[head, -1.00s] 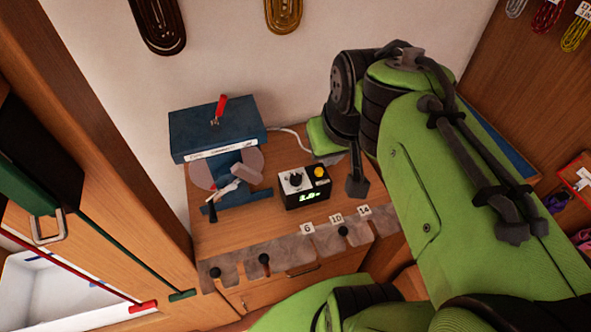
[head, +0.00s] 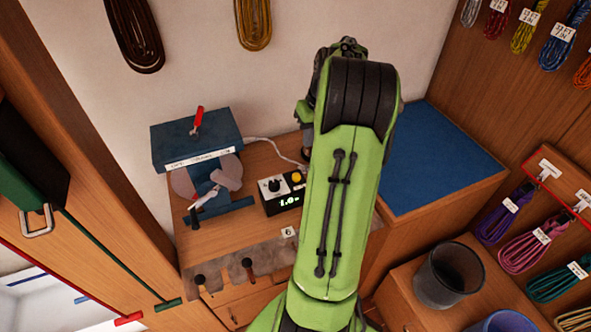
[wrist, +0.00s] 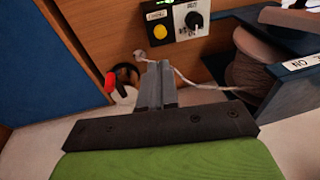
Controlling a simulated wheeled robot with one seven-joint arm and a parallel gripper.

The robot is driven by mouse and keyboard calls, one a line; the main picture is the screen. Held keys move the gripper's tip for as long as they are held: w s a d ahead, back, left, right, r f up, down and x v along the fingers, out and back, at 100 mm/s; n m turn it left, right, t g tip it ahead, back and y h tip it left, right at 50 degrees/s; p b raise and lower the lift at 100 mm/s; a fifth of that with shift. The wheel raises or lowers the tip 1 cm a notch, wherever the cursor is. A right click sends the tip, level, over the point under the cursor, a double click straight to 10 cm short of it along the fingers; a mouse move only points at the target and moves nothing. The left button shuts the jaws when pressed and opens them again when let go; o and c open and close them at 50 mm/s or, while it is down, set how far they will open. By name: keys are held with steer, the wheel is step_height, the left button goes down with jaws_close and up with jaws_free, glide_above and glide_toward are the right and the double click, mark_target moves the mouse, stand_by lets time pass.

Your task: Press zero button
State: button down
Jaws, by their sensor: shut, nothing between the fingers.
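The dark control box (head: 282,203) sits on the wooden bench, with a lit green display, a black knob on a pale panel and a round yellow button (head: 296,178). In the head view my arm covers most of the gripper, just right of the box. The label text is too small to read surely.
A blue machine (head: 197,140) with a red lever and a reel stands left of the box. A white cord (head: 268,146) runs behind the box. A blue-topped surface (head: 440,160) lies to the right, with a dark bin (head: 447,275) and hanging coils beyond.

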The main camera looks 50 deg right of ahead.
mark_target(298, 178)
steer(key=b+x, duration=0.1)
steer(key=x, duration=1.3)
steer(key=shift+s, duration=0.1)
steer(key=shift+s+b+x, duration=0.2)
steer(key=shift+b+x, duration=0.8)
steer(key=shift+s+a, duration=0.15)
